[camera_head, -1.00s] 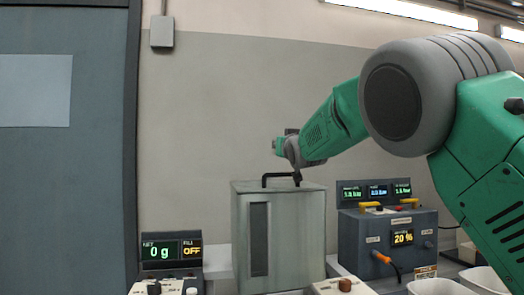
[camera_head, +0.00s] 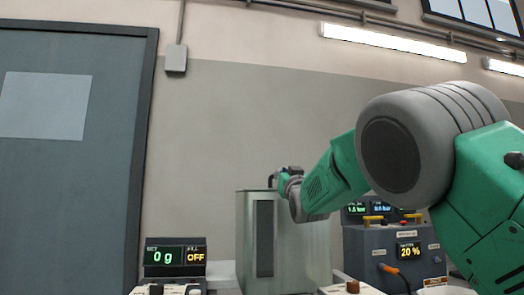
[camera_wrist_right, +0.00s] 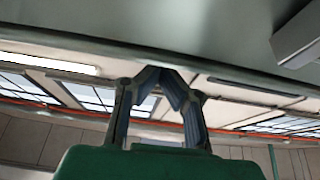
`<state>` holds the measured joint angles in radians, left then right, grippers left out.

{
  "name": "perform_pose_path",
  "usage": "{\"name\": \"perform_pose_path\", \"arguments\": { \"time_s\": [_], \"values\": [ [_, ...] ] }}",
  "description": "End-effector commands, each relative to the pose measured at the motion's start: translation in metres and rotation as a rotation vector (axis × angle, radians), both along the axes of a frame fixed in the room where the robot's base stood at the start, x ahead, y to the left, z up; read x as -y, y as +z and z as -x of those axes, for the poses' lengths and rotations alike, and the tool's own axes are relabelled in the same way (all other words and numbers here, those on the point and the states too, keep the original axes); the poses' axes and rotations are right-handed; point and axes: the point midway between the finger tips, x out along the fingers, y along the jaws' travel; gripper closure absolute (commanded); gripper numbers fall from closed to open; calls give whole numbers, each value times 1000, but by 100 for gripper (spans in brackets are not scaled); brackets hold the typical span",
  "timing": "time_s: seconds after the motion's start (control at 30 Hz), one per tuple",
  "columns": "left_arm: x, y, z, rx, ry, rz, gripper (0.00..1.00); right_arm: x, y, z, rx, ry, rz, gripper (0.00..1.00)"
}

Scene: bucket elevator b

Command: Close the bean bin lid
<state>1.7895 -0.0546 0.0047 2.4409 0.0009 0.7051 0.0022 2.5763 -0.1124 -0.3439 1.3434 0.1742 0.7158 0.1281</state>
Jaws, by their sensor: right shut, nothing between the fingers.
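The bean bin (camera_head: 310,250) is a tall pale metal box with a dark vertical window, in the middle of the head view. My right gripper (camera_head: 284,180) is at the top of the bin, beside or over the handle; contact cannot be told. In the right wrist view my right gripper (camera_wrist_right: 168,76) is shut and empty, its two fingers meeting. A broad grey-green surface (camera_wrist_right: 190,25) lies just beyond the fingertips. My left gripper is not in view.
A scale panel (camera_head: 175,256) reading 0 g stands left of the bin. A control box (camera_head: 385,250) with displays and an orange plug stands to the right, partly behind my arm.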

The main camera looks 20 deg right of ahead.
Motion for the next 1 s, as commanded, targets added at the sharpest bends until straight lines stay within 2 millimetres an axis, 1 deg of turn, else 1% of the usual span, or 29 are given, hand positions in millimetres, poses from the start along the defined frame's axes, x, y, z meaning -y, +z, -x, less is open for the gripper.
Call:
{"name": "perform_pose_path", "arguments": {
  "time_s": [0.03,0.3,0.57,0.67,0.77,0.87,1.0],
  "values": [
    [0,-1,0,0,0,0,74,2,-3,-1,-3,0,-2,100],
    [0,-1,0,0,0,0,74,9,-6,-1,-5,-1,-8,100],
    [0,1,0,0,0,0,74,7,-5,-2,-10,-3,-7,100],
    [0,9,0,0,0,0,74,7,4,-2,-9,-2,-7,100],
    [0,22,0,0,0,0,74,7,22,-2,-4,0,-6,100],
    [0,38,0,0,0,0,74,7,45,0,4,2,-5,100],
    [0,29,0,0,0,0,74,1,23,23,1,3,-5,100]
  ]
}}
